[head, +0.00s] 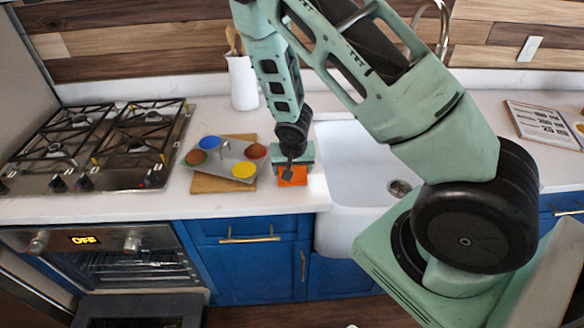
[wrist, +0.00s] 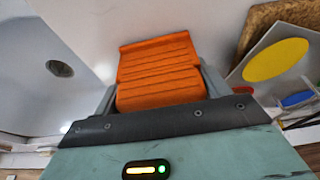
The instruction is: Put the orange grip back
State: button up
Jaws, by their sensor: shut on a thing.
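The orange grip (head: 293,178) is between the fingers of my gripper (head: 292,170), at the counter's front part, just left of the sink. In the wrist view the orange grip (wrist: 160,72) is a ridged block with a wider flat end, with one finger of my gripper (wrist: 162,88) on each side. I cannot tell whether it touches the counter. To its left in the head view, a grey plate (head: 222,163) with blue, yellow, green and brown-orange round spots and a raised metal piece lies on a wooden board (head: 210,185). The plate's yellow spot (wrist: 275,60) shows in the wrist view.
The white sink (head: 350,165) is right of my gripper; its drain (wrist: 60,68) shows in the wrist view. A gas hob (head: 100,145) is at left. A white utensil jug (head: 243,82) stands behind the board. The oven (head: 135,262) below appears open.

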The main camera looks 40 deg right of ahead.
jog(key=shift+f, duration=0.15)
jog(key=o, duration=1)
jog(key=b+v, duration=0.1)
jog(key=v, duration=1.1)
jog(key=s+a+r+n+y, duration=0.1)
jog(key=s+a+r+n, duration=0.3)
jog(key=a, duration=0.6)
jog(key=s+a+r+n+g, duration=0.1)
jog(key=s+a+r+n, duration=0.1)
jog(key=s, duration=0.4)
jog(key=s+a+r+n+g+y, duration=0.1)
jog(key=s+a+r+n, duration=0.2)
jog(key=s+a+n, duration=0.2)
jog(key=s+a+r+n, duration=0.2)
jog(key=s+a+n, duration=0.1)
jog(key=s+a, duration=0.2)
jog(key=shift+s+a+r+n+g+y, duration=0.15)
jog(key=shift+s+a+r+g, duration=0.05)
jog(key=shift+s, duration=0.25)
jog(key=shift+s+a+r+n+g+y, duration=0.15)
jog(key=shift+s+g, duration=0.05)
jog(key=shift+s, duration=0.25)
